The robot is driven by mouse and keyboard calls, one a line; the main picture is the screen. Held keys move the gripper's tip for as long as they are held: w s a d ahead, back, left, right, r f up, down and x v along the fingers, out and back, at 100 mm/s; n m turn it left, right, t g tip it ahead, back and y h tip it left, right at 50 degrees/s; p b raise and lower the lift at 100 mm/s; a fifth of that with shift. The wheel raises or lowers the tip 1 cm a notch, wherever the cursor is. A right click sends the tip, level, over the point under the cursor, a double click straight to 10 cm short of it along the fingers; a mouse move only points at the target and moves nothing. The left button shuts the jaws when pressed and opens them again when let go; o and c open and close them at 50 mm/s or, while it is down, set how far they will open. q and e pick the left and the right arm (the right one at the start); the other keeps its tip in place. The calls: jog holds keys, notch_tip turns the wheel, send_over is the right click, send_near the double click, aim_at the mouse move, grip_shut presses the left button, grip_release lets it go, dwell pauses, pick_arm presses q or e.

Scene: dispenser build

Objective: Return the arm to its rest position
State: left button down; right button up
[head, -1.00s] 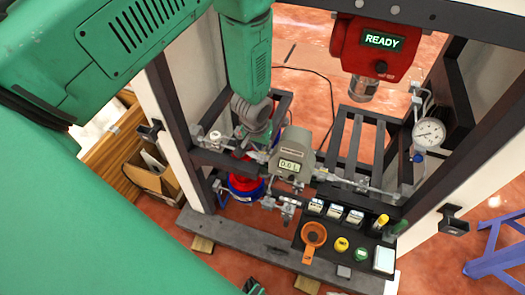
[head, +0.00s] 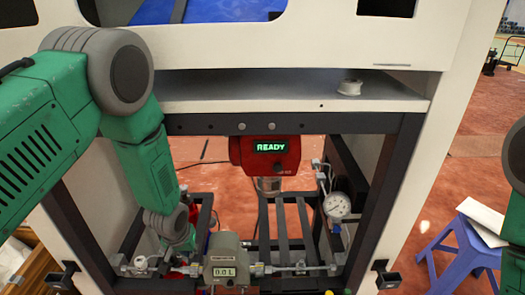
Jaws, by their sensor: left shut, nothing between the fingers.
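My left arm comes in from the left, and its forearm hangs down inside the left part of the dark frame. My left gripper (head: 182,240) is at the lower end of that forearm, just left of the grey meter (head: 226,262) reading 0.0 L. It is shut and holds nothing; its fingertips are small and partly hidden. I cannot tell whether it touches the piping beside it. A part of my right arm shows at the right edge, but its gripper is out of view.
A red dispenser head (head: 268,160) with a READY display hangs from the frame's crossbar (head: 330,124). A pressure gauge (head: 337,205) sits at right. A white shelf (head: 280,92) carries a small white spool (head: 350,87). A blue stool (head: 462,248) stands outside on the right.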

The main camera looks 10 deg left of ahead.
pick_arm(q)
jog(key=s+d+f+m+g+b, duration=0.1)
jog(key=s+f+b, duration=0.1)
jog(key=s, duration=1.2)
jog(key=s+d+f+m+g+b, duration=0.1)
jog(key=s+f, duration=0.3)
jog(key=s, duration=1)
jog(key=shift+s+d+m+h+b, duration=0.15)
jog(key=shift+d+m+h+b, duration=0.15)
jog(key=shift+d+m+b, duration=0.3)
notch_tip(320, 180, up, 8)
jog(key=n+t+y+p, duration=0.1)
jog(key=n+t+p, duration=0.1)
jog(key=n+t, duration=0.15)
send_over(195, 264)
jog(key=shift+m+t, duration=0.25)
jog(key=shift+t, duration=0.1)
jog(key=f+b, duration=0.2)
jog(key=f, duration=0.1)
jog(key=f+b, duration=0.2)
jog(key=shift+s+d+f, duration=0.1)
jog(key=shift+s+f, duration=0.05)
jog(key=shift+s, duration=0.25)
jog(key=shift+f, duration=0.6)
jog(key=shift+f+b, duration=1.05)
jog(key=shift+f, duration=0.15)
